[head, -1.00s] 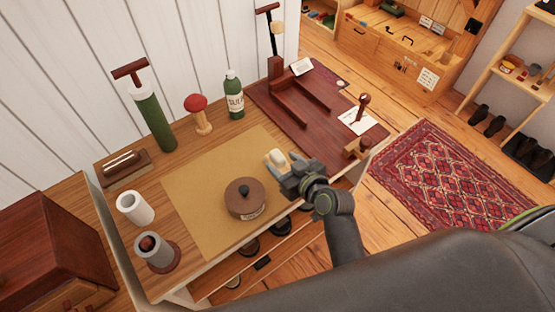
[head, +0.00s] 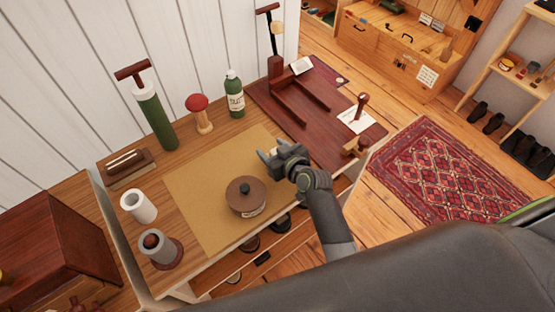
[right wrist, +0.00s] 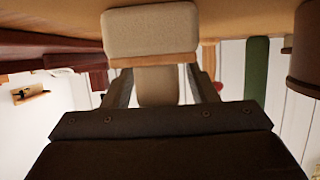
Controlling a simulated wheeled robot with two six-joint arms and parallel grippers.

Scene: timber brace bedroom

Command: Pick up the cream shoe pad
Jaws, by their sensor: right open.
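The cream shoe pad (right wrist: 150,32) shows large in the right wrist view, with a thin wooden band and a second cream part below it. In the head view my gripper largely hides it, at the right edge of the tan mat (head: 205,205). My right gripper (head: 270,153) is open there, low over the mat. In the right wrist view its two fingers (right wrist: 160,78) stand on either side of the pad's nearer cream part, with gaps visible beside it. I cannot tell whether either finger touches it. My left gripper is not in view.
A round brown tin (head: 246,196) stands on the mat close to my gripper. A green bottle (head: 234,95), a red mushroom-shaped tool (head: 198,110) and a green cylinder (head: 155,120) stand behind. A dark red board (head: 325,125) with wooden parts lies to the right. The mat's left half is clear.

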